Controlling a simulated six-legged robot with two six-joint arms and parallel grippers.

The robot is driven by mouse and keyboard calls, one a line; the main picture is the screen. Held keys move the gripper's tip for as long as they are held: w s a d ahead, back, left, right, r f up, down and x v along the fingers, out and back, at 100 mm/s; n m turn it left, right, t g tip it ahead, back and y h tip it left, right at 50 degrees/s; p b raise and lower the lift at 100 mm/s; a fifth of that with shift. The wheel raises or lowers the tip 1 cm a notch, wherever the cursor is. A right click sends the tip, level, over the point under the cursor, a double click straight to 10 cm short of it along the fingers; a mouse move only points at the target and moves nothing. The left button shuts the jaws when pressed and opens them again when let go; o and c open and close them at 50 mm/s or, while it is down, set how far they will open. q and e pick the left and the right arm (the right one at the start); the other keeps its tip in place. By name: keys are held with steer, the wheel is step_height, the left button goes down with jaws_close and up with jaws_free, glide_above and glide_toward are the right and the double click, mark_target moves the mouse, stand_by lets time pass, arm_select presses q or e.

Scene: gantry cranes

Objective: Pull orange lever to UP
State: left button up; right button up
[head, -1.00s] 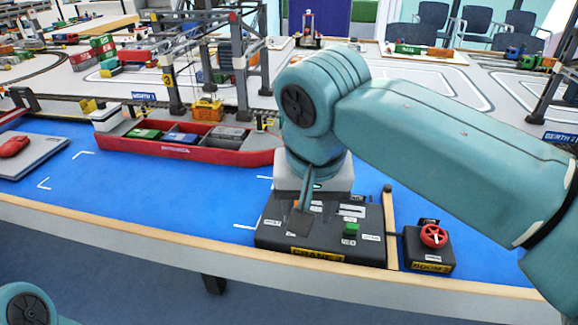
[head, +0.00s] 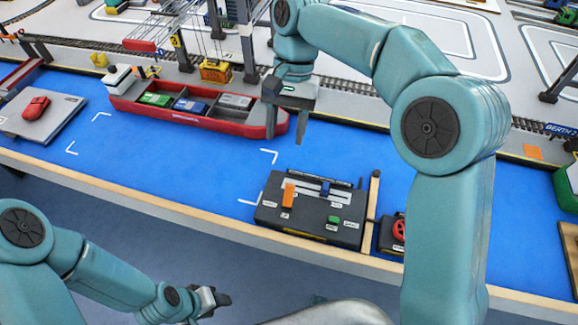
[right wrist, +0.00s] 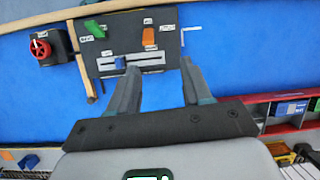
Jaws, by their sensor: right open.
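The orange lever (head: 288,195) stands on the left part of the black control panel (head: 300,234), and its small labels are unreadable. It also shows in the right wrist view (right wrist: 148,37), beyond my fingertips. My right gripper (head: 286,137) is open and empty, above the blue surface on the far side of the panel, apart from the lever. Its two spread fingers show in the right wrist view (right wrist: 160,68). My left gripper (head: 216,299) is low at the front, off the table edge; its jaw gap is unclear.
The panel also carries a blue slider (head: 325,188) and a green switch (head: 334,219). A box with a red wheel (head: 399,230) stands to its right, past a wooden post (head: 373,192). A red ship (head: 200,118) lies behind, left of my right gripper. Blue surface left of the panel is clear.

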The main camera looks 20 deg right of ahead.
mark_target(290, 185)
steer(key=shift+m+g, duration=0.4)
steer(key=x, duration=0.5)
steer(key=d+p+x, duration=0.1)
steer(key=x, duration=0.3)
steer(key=d+x, duration=0.1)
steer(key=x, duration=0.4)
steer(key=shift+s+f+p, duration=0.2)
steer(key=shift+f+p, duration=0.15)
steer(key=shift+f, duration=0.2)
arm_select(q)
step_height(290, 185, up, 3)
steer(key=shift+f, duration=0.1)
arm_select(e)
steer(key=shift+d, duration=0.1)
jaws_close()
